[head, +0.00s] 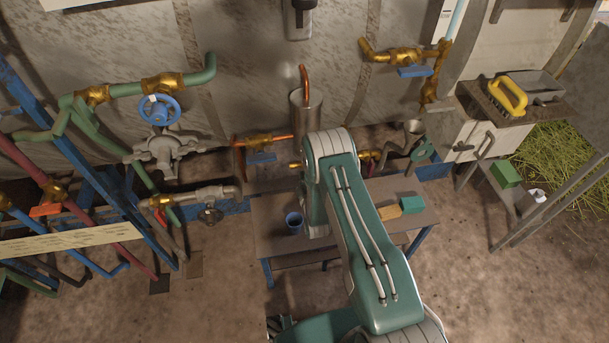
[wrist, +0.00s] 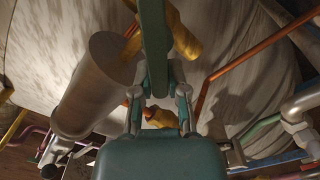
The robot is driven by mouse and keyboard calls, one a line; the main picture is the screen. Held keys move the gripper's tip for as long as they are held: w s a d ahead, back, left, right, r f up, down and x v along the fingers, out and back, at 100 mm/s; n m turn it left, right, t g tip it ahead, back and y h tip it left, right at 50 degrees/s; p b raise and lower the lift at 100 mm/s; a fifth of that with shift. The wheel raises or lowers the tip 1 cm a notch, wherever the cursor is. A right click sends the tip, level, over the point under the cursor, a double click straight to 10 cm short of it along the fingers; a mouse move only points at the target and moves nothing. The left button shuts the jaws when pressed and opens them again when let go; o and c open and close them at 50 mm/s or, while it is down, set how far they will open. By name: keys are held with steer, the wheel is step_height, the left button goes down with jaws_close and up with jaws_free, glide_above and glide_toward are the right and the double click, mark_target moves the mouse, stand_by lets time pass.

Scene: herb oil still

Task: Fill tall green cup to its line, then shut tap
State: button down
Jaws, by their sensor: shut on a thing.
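My gripper (wrist: 160,88) shows in the wrist view with its two fingers closed around the near end of a green bar (wrist: 154,40). The bar runs up out of the top of that view. I cannot tell whether it is a tap lever or part of something else. A brass fitting (wrist: 182,35) lies behind the bar. A steel cylinder (wrist: 92,85) is to its left; a steel vessel with a copper spout (head: 305,108) shows in the head view. There my arm hides the gripper and what it holds. I cannot make out a tall green cup or its line.
Pipes crowd the left; the floor in front is bare.

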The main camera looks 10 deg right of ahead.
steer(key=shift+a, duration=0.1)
steer(key=c, duration=0.6)
jaws_free()
steer(key=shift+c, duration=0.2)
steer(key=s, duration=1.2)
steer(key=shift+w+f, duration=0.1)
steer(key=shift+f, duration=0.05)
stand_by(1.0)
